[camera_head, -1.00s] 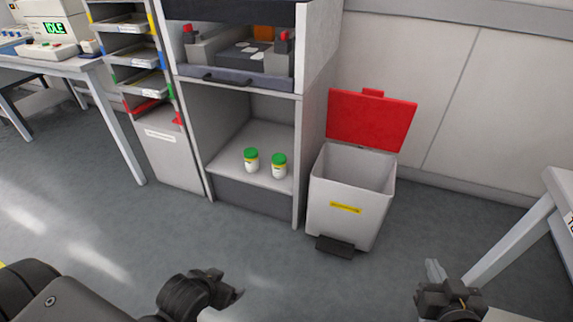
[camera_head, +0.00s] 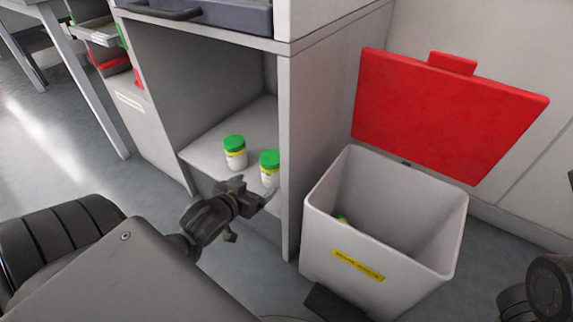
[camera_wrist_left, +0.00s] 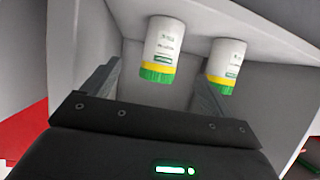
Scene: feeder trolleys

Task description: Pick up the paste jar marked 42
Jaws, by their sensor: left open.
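Two white jars with green lids and yellow bands stand on the lower cabinet shelf. The left jar (camera_head: 235,153) and the right jar (camera_head: 269,168) are close together. My left gripper (camera_head: 258,196) is open and empty, in front of the shelf and just below the jars in the head view. In the left wrist view, the jars appear upside down; one (camera_wrist_left: 160,50) shows between the open fingers, the other (camera_wrist_left: 225,65) by the right finger. Their labels are too small to read, so I cannot tell which is marked 42. My right gripper's fingers are not visible.
The cabinet's right side wall (camera_head: 298,150) stands close beside the right jar. A white bin (camera_head: 385,250) with its red lid (camera_head: 445,112) open stands to the right. A small green and yellow thing (camera_head: 341,218) lies inside it. A drawer front (camera_head: 215,15) overhangs the shelf.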

